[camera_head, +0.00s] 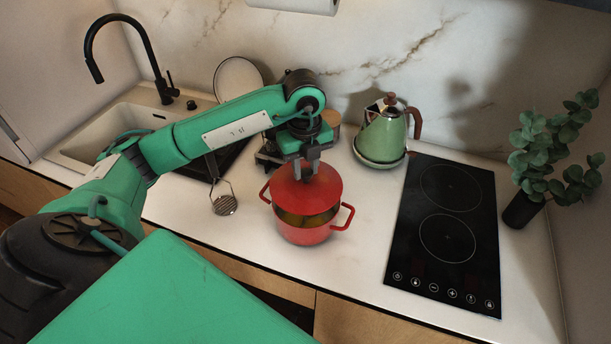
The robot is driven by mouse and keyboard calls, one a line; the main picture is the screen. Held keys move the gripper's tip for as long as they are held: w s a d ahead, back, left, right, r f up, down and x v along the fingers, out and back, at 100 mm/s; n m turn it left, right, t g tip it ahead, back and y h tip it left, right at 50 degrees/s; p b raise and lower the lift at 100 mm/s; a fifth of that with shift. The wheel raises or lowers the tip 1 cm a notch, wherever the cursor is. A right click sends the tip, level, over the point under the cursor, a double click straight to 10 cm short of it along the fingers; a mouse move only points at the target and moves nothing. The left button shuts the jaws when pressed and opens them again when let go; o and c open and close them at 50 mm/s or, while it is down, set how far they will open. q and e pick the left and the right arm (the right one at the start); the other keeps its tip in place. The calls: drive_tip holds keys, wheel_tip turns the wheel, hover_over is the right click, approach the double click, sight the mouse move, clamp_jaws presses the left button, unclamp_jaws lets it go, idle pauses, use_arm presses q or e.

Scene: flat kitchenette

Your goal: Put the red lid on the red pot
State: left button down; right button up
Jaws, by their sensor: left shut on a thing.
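The red pot (303,236) stands upright on the white counter, its two handles sticking out left and right. Its front opening shows yellowish-brown contents inside. The red lid (318,199) is above the pot and covers the back part of the opening; it looks tilted or set back from the front rim. I cannot tell whether the lid touches the rim. My left gripper (306,172) points down and is shut on the top of the lid. The lid's knob is hidden between the fingers. My right gripper is not in view.
A green kettle (381,135) stands behind and right of the pot. A black cooktop (446,235) lies to the right, with a potted plant (555,150) beyond it. A masher (224,204) lies left of the pot. The sink (120,125) is at far left. Counter between pot and cooktop is clear.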

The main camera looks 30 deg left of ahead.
sight(305, 181)
use_arm(q)
wheel_tip(305, 181, down, 4)
drive_tip(key=shift+f+p, duration=0.1)
drive_tip(key=shift+p, duration=0.55)
drive_tip(key=shift+f, duration=0.35)
drive_tip(key=c, duration=1.1)
unclamp_jaws()
drive_tip(key=shift+r, duration=0.25)
wheel_tip(305, 181, up, 10)
drive_tip(key=b, duration=0.4)
drive_tip(key=shift+r, duration=0.9)
